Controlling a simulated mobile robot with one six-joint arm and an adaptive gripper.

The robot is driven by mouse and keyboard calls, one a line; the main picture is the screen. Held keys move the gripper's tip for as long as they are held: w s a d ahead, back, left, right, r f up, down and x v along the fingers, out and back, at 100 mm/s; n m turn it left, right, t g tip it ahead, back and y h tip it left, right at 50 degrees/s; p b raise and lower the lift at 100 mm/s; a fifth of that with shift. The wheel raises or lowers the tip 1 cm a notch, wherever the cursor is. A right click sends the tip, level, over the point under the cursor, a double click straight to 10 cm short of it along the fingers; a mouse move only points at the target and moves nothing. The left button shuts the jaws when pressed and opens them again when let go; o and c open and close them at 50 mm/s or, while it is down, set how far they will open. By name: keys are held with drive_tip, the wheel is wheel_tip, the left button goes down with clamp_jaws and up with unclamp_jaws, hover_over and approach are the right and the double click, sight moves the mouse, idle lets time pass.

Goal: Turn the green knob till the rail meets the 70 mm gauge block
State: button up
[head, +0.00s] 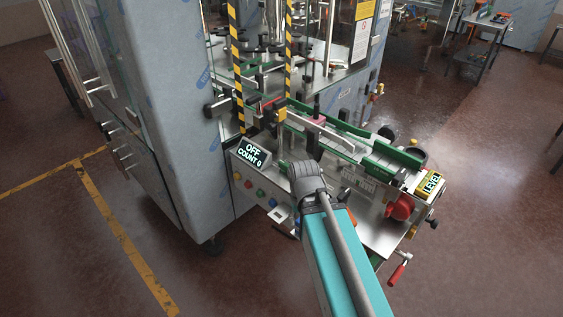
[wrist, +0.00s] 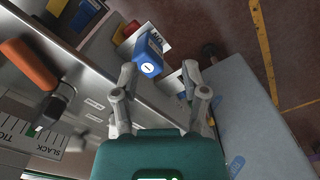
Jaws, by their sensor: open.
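My gripper is mostly hidden behind my arm in the head view, above the front of the machine's control box. In the wrist view my gripper (wrist: 164,92) has its fingers spread, with nothing held between them. A blue button-like part (wrist: 148,54) with a white round mark lies beyond the fingertips. Green-edged guide rails (head: 390,153) run along the conveyor in the head view. A small pinkish-red block (head: 316,120) sits by the rails; I cannot tell whether it is the 70 mm gauge block. I cannot make out the green knob with certainty in either view.
The display (head: 251,152) reads OFF, COUNT 0. A LEVEL sign (head: 431,183) and a red round part (head: 401,206) are at the right end. An orange handle (wrist: 28,64) and a SLACK scale (wrist: 45,146) lie left in the wrist view. A grey cabinet (head: 165,110) stands left.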

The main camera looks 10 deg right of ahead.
drive_tip(key=shift+d, duration=0.1)
drive_tip(key=shift+o, duration=0.6)
drive_tip(key=n+t+y+p, duration=0.3)
drive_tip(key=n+t+p, duration=0.1)
drive_tip(key=n+p, duration=0.35)
approach(286, 164)
wheel_tip(286, 164, up, 4)
drive_tip(key=shift+s+d+f+p, duration=0.25)
drive_tip(key=shift+p, duration=0.2)
drive_tip(key=shift+f+m, duration=0.1)
drive_tip(key=shift+m, duration=0.15)
drive_tip(key=b+x, duration=1.2)
drive_tip(key=x, duration=0.1)
drive_tip(key=shift+d+f+b, duration=0.1)
drive_tip(key=shift+f+b, duration=0.25)
drive_tip(key=shift+b, duration=0.05)
drive_tip(key=shift+s, duration=0.1)
